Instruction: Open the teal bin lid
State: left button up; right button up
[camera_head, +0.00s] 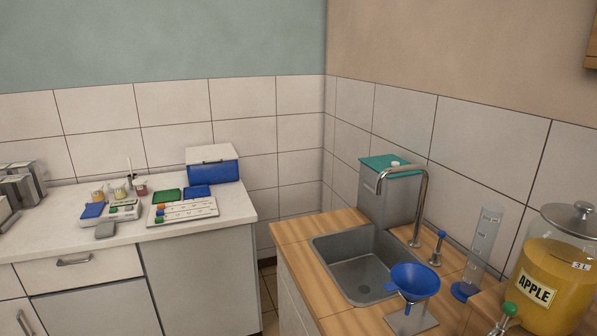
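The teal lid (380,162) lies flat on top of a grey bin (373,198) and looks closed. A small pale knob (395,163) shows on the lid. The bin stands in the corner area behind the sink, against the tiled wall. The curved metal faucet passes in front of the lid's right part and hides a little of the bin. Neither of my grippers is in view.
The sink (345,285) is in front of the bin, with a faucet (424,195). A blue funnel (415,281), a measuring cylinder (483,243) and an apple juice dispenser (560,272) stand to the right. A left counter (190,232) holds small items and a blue-and-white box (211,166).

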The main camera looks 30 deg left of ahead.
aim_at(378, 163)
jog(key=i+j+z, duration=0.15)
jog(key=j+z, duration=0.15)
jog(key=j, duration=0.4)
jog(key=j+z, duration=0.25)
jog(key=j, duration=0.45)
jog(key=i, duration=0.05)
